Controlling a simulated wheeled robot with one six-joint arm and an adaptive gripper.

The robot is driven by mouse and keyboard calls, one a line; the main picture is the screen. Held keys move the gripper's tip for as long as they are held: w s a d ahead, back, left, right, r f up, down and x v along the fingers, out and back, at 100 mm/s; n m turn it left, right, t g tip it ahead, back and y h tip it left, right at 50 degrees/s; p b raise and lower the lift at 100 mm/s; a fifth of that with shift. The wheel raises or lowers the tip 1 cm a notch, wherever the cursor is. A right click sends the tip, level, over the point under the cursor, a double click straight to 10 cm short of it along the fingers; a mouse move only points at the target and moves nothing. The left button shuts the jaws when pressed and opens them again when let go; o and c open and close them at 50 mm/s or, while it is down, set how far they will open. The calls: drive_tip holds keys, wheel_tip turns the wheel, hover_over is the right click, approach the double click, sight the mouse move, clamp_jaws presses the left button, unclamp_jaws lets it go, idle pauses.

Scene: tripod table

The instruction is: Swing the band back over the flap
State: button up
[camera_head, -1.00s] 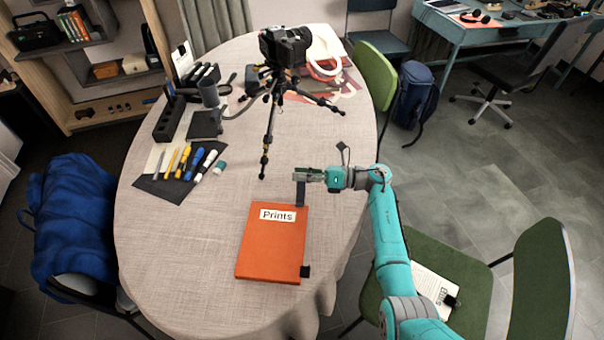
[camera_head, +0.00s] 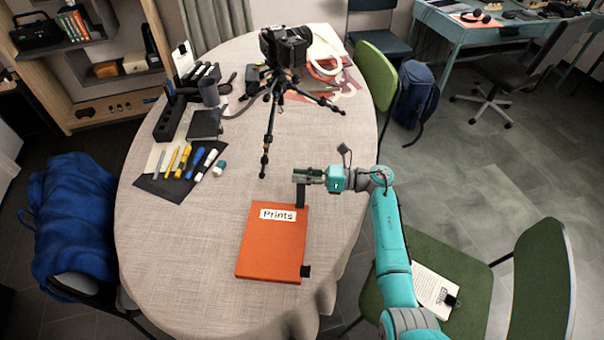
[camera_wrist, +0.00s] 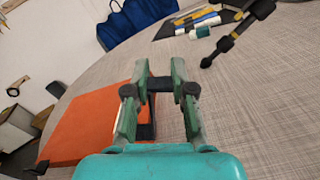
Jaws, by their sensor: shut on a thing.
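The orange folder (camera_head: 268,248) labelled "Prints" lies closed on the table, its flap flat as far as I can see. A black band (camera_head: 300,196) stands up at the folder's upper right corner, and its other visible black end (camera_head: 305,271) is at the lower right edge. My gripper (camera_head: 299,176) is just above and beyond that corner. In the wrist view my gripper (camera_wrist: 161,84) is shut on the dark band end (camera_wrist: 160,94), with the orange folder (camera_wrist: 88,125) to the left. The band's lower stretch is partly hidden by the gripper there.
A tripod (camera_head: 268,130) with a camera (camera_head: 287,46) stands beyond the folder, one leg close to my gripper. Markers on a dark mat (camera_head: 160,187) lie at the left. The tablecloth (camera_head: 190,260) left of the folder is clear. A green chair (camera_head: 540,285) stands at the right.

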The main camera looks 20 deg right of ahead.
sight(297, 226)
drive_tip(key=s+n, duration=0.2)
drive_tip(key=shift+a+r+n, duration=0.4)
drive_tip(key=s+n, duration=0.1)
drive_tip(key=s+a+n, duration=0.1)
drive_tip(key=shift+r+n, duration=0.15)
drive_tip(key=shift+n, duration=0.25)
drive_tip(key=s+n, duration=0.1)
drive_tip(key=n, duration=0.1)
drive_tip(key=shift+s+a+n, duration=0.3)
drive_tip(key=shift+s+a, duration=0.05)
drive_tip(key=shift+s, duration=0.05)
drive_tip(key=s+n, duration=0.1)
drive_tip(key=n, duration=0.1)
drive_tip(key=shift+s+a+f+n, duration=0.35)
drive_tip(key=shift+s+f+n, duration=0.05)
drive_tip(key=shift+s+a+f+n, duration=0.3)
drive_tip(key=shift+s+n, duration=0.25)
drive_tip(key=shift+n, duration=0.25)
drive_tip(key=shift+s+a+f, duration=0.3)
drive_tip(key=shift+s+f, duration=0.55)
drive_tip(key=shift+f, duration=0.1)
drive_tip(key=shift+s+a+f, duration=0.2)
drive_tip(key=shift+s+f, duration=0.25)
drive_tip(key=shift+f, duration=0.35)
